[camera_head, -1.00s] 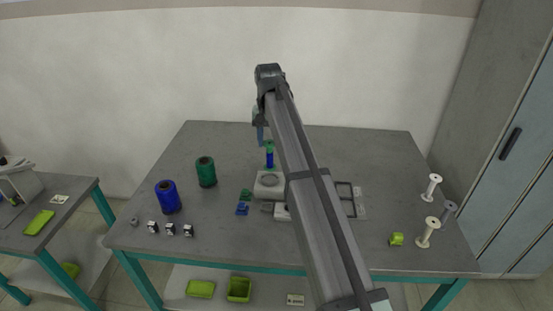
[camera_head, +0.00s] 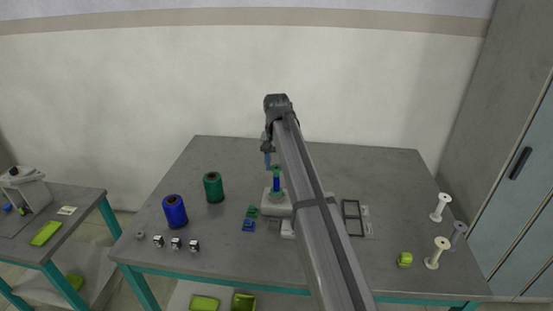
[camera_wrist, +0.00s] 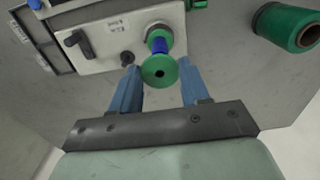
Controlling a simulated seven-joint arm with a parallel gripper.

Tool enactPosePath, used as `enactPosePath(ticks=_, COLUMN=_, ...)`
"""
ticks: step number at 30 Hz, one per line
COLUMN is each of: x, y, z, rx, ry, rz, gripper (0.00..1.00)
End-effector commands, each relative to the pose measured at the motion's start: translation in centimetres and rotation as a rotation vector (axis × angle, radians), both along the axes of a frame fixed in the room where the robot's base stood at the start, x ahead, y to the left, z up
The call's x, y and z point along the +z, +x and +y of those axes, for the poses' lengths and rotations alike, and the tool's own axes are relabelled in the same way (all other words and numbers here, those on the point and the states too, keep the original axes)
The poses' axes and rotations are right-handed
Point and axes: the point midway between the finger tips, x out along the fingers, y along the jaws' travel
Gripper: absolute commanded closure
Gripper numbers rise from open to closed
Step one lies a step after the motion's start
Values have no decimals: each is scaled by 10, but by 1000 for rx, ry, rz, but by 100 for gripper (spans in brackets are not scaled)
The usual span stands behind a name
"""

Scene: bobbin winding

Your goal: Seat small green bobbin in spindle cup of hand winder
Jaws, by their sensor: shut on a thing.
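The small green bobbin (camera_head: 276,169) has green flanges and a blue middle, and stands upright over the hand winder (camera_head: 274,208). In the wrist view the bobbin (camera_wrist: 158,72) shows its near flange and centre hole between my blue fingers. Its far flange is right by the pale round spindle cup (camera_wrist: 157,30) of the winder (camera_wrist: 110,45). Whether it is down in the cup or just above it, I cannot tell. My gripper (camera_wrist: 160,82) is shut on the bobbin; in the head view my gripper (camera_head: 267,163) is partly hidden by my arm.
A green thread cone (camera_head: 213,188) and a blue cone (camera_head: 175,211) stand left of the winder. Small green and blue pieces (camera_head: 249,225) lie close to its left. Right are a dark frame (camera_head: 352,218), a yellow-green piece (camera_head: 405,259) and white spools (camera_head: 440,207).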

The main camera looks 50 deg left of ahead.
Motion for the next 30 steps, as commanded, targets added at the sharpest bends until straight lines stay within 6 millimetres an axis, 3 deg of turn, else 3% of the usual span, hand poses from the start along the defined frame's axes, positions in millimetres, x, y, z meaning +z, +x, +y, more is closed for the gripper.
enactPosePath(ticks=30, x=-7, y=0, z=0, rx=0, ry=0, rz=0, gripper=71)
